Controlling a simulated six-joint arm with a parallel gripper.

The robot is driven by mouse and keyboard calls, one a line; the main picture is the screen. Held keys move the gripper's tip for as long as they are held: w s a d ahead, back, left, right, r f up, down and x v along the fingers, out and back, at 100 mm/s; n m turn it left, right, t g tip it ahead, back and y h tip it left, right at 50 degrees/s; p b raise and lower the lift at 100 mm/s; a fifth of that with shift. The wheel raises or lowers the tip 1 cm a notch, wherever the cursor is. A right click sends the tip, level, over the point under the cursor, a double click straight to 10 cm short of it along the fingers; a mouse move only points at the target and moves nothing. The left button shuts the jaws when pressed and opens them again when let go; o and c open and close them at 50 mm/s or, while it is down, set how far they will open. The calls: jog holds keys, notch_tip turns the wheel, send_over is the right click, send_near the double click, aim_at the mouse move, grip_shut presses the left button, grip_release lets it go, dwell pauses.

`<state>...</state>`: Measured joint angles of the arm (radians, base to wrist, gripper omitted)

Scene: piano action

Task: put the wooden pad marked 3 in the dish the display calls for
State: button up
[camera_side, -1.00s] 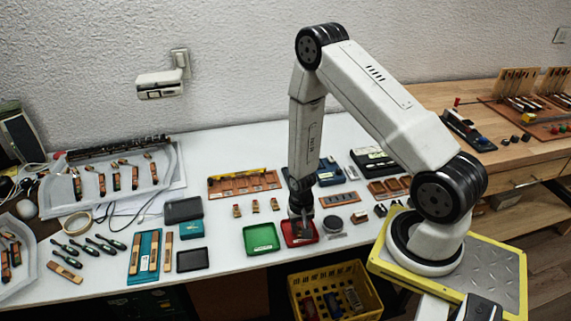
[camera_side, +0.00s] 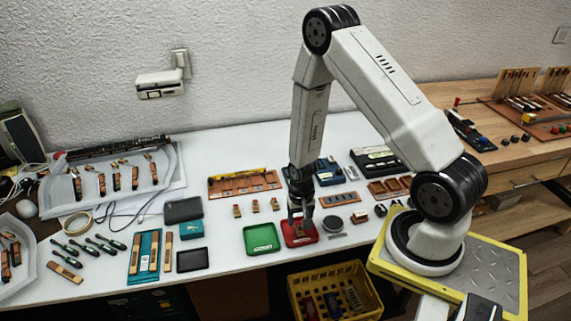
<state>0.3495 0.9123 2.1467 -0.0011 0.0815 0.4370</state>
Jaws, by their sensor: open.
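My gripper (camera_side: 301,222) is open, pointing down just above the red dish (camera_side: 312,238). A small light brown thing seems to lie in the red dish between the fingertips, but it is partly hidden and I cannot read a mark on it. The green dish (camera_side: 261,238) stands empty to the left of the red one. Small wooden pads stand on the white table behind the green dish: one at the left (camera_side: 237,211), one in the middle (camera_side: 255,206) and one at the right (camera_side: 275,204). Their marks are too small to read. I cannot make out any display text.
A brown slotted tray (camera_side: 245,184) lies behind the pads. A yellow crate (camera_side: 335,290) is below the table's front edge.

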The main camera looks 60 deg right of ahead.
aim_at(298, 229)
notch_tip(298, 229, up, 9)
jog(key=shift+f, duration=0.15)
dwell(0.5)
dwell(0.5)
jog(key=s+a+r+n+t, duration=0.2)
jog(key=a+r+n, duration=0.7)
jog(key=a+r, duration=0.2)
jog(key=shift+s+r+t, duration=0.2)
jog(key=shift+r+t, duration=0.1)
jog(key=shift+r, duration=0.8)
jog(key=shift+o, duration=0.3)
